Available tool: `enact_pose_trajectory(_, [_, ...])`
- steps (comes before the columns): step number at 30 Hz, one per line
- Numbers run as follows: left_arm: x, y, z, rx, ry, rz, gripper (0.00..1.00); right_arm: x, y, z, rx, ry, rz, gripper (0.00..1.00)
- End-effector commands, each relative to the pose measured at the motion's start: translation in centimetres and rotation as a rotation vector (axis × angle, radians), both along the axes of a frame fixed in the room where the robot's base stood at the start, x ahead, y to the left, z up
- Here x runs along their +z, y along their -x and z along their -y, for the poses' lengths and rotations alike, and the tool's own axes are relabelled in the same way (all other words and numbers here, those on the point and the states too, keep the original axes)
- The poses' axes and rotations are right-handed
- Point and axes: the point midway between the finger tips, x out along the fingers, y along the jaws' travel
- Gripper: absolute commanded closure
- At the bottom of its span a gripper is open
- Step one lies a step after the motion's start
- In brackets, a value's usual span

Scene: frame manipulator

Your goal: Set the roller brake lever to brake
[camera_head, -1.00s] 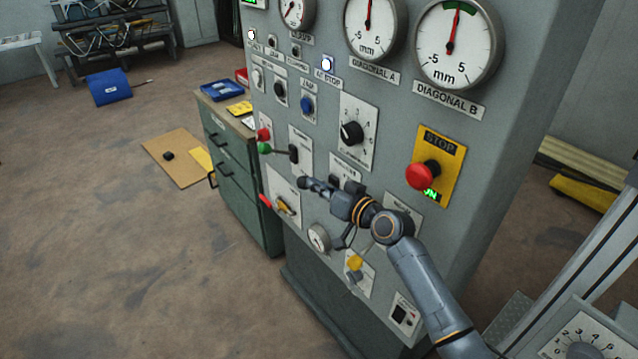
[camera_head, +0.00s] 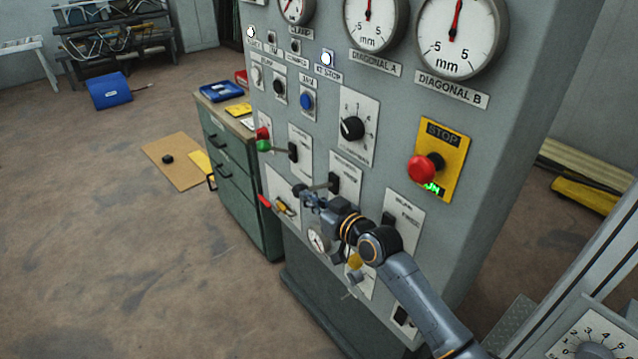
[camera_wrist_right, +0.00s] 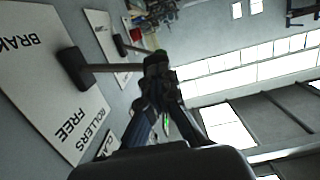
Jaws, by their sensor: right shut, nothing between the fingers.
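The roller lever is a dark block with a bar (camera_head: 322,187) on a white plate (camera_head: 346,166) in the middle of the panel. In the right wrist view its block (camera_wrist_right: 75,68) and bar (camera_wrist_right: 112,68) stand out from the plate (camera_wrist_right: 35,85) lettered BRAKE and ROLLERS FREE. My right gripper (camera_head: 307,199) is shut and empty, just below the bar's outer end. In the right wrist view the fingertips (camera_wrist_right: 158,68) overlap the bar's end, so I cannot tell whether they touch it. My left gripper is not in view.
A lever with a green knob (camera_head: 264,146) sticks out at upper left, near a red knob (camera_head: 263,133). A red stop button (camera_head: 421,170) is on the right. Below are a small gauge (camera_head: 317,239) and a yellow knob (camera_head: 354,260). A green cabinet (camera_head: 236,180) stands left of the panel.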

Motion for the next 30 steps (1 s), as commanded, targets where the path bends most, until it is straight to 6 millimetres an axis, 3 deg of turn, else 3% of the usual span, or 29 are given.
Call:
enact_pose_trajectory(12, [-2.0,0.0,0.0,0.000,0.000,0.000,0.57,-3.1,0.3,-0.4,0.000,0.053,0.039,1.00])
enact_pose_trajectory(30, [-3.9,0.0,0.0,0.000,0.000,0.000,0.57,-5.8,0.2,-0.3,0.000,0.157,0.117,1.00])
